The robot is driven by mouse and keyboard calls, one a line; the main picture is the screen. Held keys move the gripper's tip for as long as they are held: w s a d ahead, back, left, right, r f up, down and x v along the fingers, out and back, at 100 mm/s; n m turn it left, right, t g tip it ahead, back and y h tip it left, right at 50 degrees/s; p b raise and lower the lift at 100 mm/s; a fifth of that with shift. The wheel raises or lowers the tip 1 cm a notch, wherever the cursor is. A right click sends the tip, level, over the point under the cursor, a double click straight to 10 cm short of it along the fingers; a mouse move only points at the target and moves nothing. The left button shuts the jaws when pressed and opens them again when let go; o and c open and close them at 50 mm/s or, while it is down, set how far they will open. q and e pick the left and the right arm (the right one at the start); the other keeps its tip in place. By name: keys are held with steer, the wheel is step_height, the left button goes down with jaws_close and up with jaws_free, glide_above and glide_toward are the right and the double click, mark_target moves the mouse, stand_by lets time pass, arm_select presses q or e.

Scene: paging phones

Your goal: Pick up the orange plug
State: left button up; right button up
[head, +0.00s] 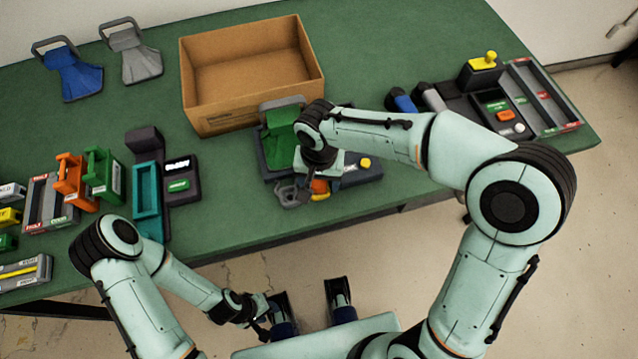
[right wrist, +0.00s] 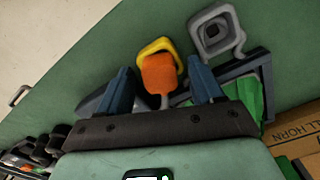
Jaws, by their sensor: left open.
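The orange plug (head: 319,187) shows at the front edge of the dark phone base (head: 365,176) in the head view, partly hidden by my right gripper (head: 318,166). In the right wrist view the orange plug (right wrist: 159,73) lies between the two blue fingers of my right gripper (right wrist: 162,80), with a gap visible on each side. A yellow ring-like part (right wrist: 153,48) is directly behind it. My right gripper is open and points down over the base. My left gripper (head: 309,290) is open and empty, low in the head view, away from the plug.
A grey hooked piece (head: 288,196) lies close left of the plug, and a green handset (head: 283,135) is behind it. An open cardboard box (head: 205,122) stands behind. More phones (head: 490,105) are at the right. The table's front edge is close to the plug.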

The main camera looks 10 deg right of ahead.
steer(key=c, duration=1)
steer(key=shift+o, duration=0.2)
steer(key=shift+r, duration=0.15)
